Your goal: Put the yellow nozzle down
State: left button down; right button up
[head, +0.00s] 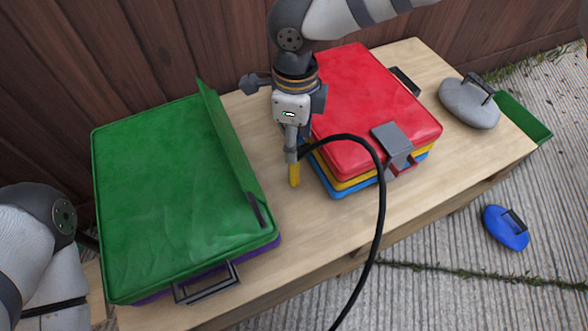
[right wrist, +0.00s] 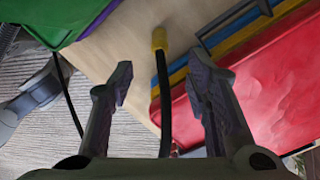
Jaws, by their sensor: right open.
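The yellow nozzle (head: 294,175) is at the wooden table between the green and red padded stacks. It also shows in the right wrist view (right wrist: 159,38), just beyond my fingertips, with its black hose (head: 381,200) running back between the fingers. My right gripper (head: 291,148) points down at the table, directly over the nozzle. In the right wrist view its fingers (right wrist: 159,75) stand apart, with clear gaps on both sides of the hose. I cannot tell whether the nozzle fully rests on the tabletop. My left arm shows at the left edge, but its gripper is out of view.
The wooden table (head: 330,228) carries a green padded case (head: 165,190) at left and a red, yellow and blue stack (head: 365,100) at right. A grey pad (head: 468,104) lies at the right end. A blue pad (head: 504,228) lies on the ground. A fence stands behind.

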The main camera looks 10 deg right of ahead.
aim_at(294, 173)
jog(key=shift+f+m, duration=0.15)
jog(key=shift+m, duration=0.45)
notch_tip(294, 173, down, 12)
jog(key=b, duration=0.3)
jog(key=shift+a, duration=0.1)
jog(key=shift+c, duration=0.3)
grip_shut()
